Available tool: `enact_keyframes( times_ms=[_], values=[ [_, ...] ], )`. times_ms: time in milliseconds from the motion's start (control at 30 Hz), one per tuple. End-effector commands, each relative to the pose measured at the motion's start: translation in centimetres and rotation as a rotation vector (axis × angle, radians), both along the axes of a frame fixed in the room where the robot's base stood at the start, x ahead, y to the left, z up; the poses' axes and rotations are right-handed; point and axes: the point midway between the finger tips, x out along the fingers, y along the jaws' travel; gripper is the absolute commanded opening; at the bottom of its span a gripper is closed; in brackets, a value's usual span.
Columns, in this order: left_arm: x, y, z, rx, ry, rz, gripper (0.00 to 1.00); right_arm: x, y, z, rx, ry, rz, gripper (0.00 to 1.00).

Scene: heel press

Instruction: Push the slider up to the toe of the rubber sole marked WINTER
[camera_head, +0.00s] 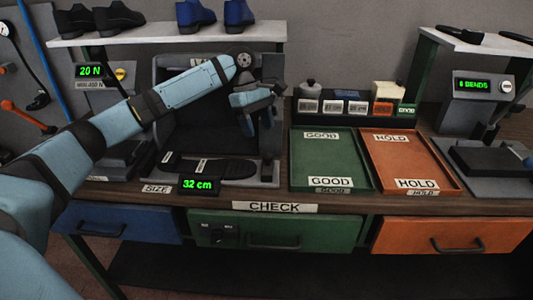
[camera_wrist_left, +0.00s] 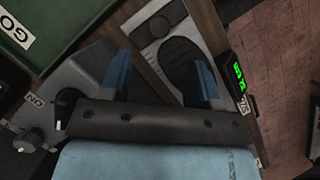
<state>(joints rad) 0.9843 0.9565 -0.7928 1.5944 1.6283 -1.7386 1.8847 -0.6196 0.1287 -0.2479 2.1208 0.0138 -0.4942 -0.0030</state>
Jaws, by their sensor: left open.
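A dark sole (camera_head: 232,169) lies flat on the size gauge in the head view, with a small pale label too small to read. A dark rounded piece on a grey plate also shows in the left wrist view (camera_wrist_left: 182,62). The gauge display (camera_head: 199,185) glows green and seems to read 32 cm. I cannot pick out the slider clearly. My left gripper (camera_head: 257,130) is open and empty, above and behind the sole's right end. Its two blue fingers stand apart in the left wrist view (camera_wrist_left: 162,66). My right gripper is not clearly seen.
A green GOOD tray (camera_head: 357,174) and an orange HOLD tray (camera_head: 449,168) lie right of the gauge. Shoes (camera_head: 195,15) stand on the shelf above. A 20 N tester (camera_head: 90,72) stands left, a bend tester (camera_head: 483,88) right. Drawers (camera_head: 275,229) line the bench front.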

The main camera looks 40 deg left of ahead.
Motion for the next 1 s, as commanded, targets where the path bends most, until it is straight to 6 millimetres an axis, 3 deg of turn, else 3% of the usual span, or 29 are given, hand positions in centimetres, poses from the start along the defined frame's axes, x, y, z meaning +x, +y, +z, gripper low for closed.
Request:
enact_keyframes(
  times_ms=[100, 333, 500, 800, 967, 1000],
  values=[
    [-0.3, -1.0, -2.7, 0.001, 0.003, -0.001, 0.56, 0.4, 0.0, 0.0, -0.001, -0.017, 0.002, 0.43],
    [-0.6, -2.4, -6.0, 0.001, -0.001, -0.001, 0.56, 0.5, 0.1, -0.2, -0.003, -0.025, 0.005, 0.43],
    [-0.7, -2.8, -7.0, 0.001, -0.001, -0.001, 0.56, 0.6, 0.1, 0.0, 0.000, -0.029, 0.006, 0.43],
    [-0.7, -2.9, -7.1, 0.001, -0.002, -0.001, 0.56, 0.6, 0.2, 0.3, 0.003, -0.034, 0.006, 0.43],
    [-0.7, -2.9, -7.1, 0.001, -0.002, -0.001, 0.20, 0.5, 0.2, 0.2, 0.002, -0.032, 0.006, 0.43],
    [-0.7, -2.9, -7.1, 0.001, -0.002, -0.001, 0.18, 0.5, 0.2, 0.1, 0.002, -0.031, 0.006, 0.43]
  ],
)
